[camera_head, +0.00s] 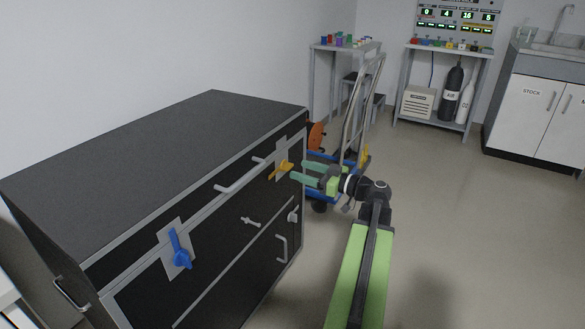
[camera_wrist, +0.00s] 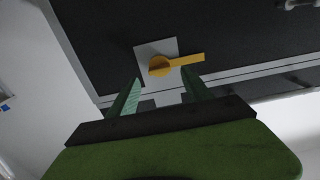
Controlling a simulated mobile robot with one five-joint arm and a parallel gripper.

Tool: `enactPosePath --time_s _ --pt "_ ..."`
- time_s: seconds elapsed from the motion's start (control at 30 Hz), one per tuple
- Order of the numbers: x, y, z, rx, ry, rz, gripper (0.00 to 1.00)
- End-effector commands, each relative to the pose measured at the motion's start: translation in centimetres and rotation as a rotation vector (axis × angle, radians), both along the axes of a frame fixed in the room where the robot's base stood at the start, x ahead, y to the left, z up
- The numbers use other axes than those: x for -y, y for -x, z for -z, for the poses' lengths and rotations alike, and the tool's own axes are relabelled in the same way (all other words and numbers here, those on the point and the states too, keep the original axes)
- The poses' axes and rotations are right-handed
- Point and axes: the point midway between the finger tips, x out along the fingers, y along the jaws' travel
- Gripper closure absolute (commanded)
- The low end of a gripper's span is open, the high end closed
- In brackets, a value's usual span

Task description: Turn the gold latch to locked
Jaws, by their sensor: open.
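The gold latch (camera_head: 283,168) is on a grey plate near the top right of the black cabinet's front. Its handle lies roughly level along the front. In the wrist view the gold latch (camera_wrist: 172,64) shows a round hub on the plate (camera_wrist: 145,51) with its handle pointing right. My gripper (camera_head: 304,170) is close in front of the latch, with two green fingers apart. In the wrist view my gripper (camera_wrist: 160,84) is open and empty, its fingertips just short of the latch. I cannot tell whether a fingertip touches it.
The black cabinet (camera_head: 160,135) also has a blue latch (camera_head: 178,250) at the left and several handles on its front. A blue-based cart (camera_head: 346,190) stands just behind my gripper. A grey shelf (camera_head: 440,52) and sink cabinet (camera_head: 545,95) are farther back. The floor at the right is clear.

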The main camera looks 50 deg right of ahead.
Motion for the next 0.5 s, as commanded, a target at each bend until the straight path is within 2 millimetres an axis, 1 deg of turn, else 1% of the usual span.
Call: enactPosePath --time_s 0.03,0.1,0.2,0.33,0.5 --pt "-0.3 -1.2 0.0 0.0 0.0 -0.004 0.42" --pt "-0.6 -2.3 0.0 0.0 0.0 -0.003 0.42" --pt "-0.8 -3.4 0.0 0.0 0.0 -0.002 0.42" --pt "-1.1 -4.1 0.0 0.0 0.0 -0.002 0.42" --pt "-1.1 -4.2 0.0 0.0 0.0 -0.002 0.42"
